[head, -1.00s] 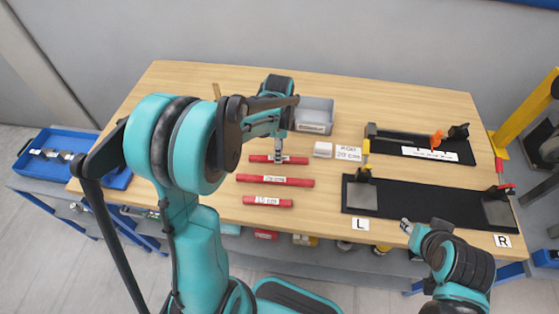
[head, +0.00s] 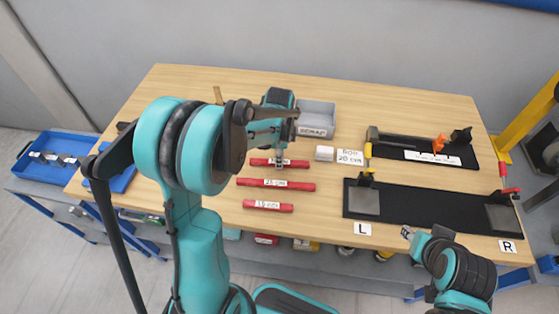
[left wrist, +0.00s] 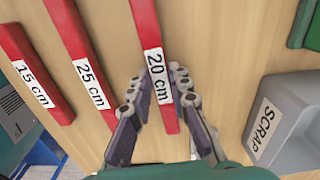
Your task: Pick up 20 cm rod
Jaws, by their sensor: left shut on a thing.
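The red 20 cm rod (head: 294,162) lies farthest back of three red rods on the wooden table. Its white "20 cm" label shows in the left wrist view (left wrist: 158,75). My left gripper (head: 279,163) is over the middle of this rod, its fingers (left wrist: 160,95) on either side of it at the label, shut on it. The rod appears still at table level; I cannot tell any gap below it. My right gripper (head: 408,233) is near the front edge, away from the rods; its jaws are too small to read.
The 25 cm rod (head: 300,186) and 15 cm rod (head: 284,208) lie in front. A grey SCRAP bin (head: 319,108) stands behind. A white block (head: 324,153) and "ROD 20 cm" card (head: 350,157) lie to the right, near black fixture boards (head: 410,203).

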